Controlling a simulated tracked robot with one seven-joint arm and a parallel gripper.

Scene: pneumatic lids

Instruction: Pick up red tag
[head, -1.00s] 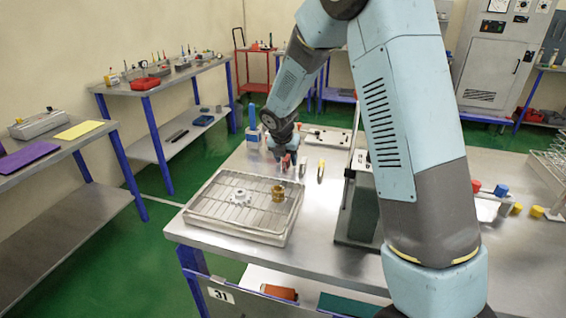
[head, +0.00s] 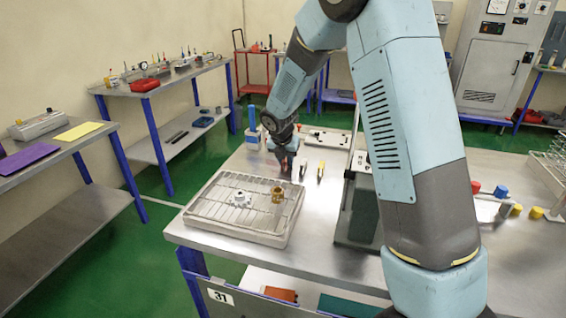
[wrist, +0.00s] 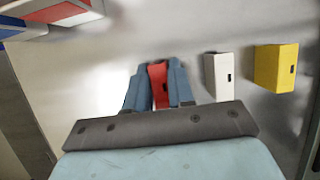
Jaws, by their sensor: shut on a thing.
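The red tag (wrist: 159,84) is between the two blue-grey fingers of my gripper (wrist: 158,88) in the wrist view, and the fingers are shut on it. In the head view my gripper (head: 287,160) points down over the back left of the steel table, and only a small bit of red shows at its fingertips. A white tag (wrist: 218,76) and a yellow tag (wrist: 275,68) stand to the right of the red one in the wrist view. Whether the red tag touches the table cannot be told.
A wire-covered tray (head: 215,215) holding a white part (head: 241,199) and a brass part (head: 277,194) lies in front of my gripper. A grey stand with a post (head: 357,205) is to the right. A blue item (head: 252,125) stands behind left.

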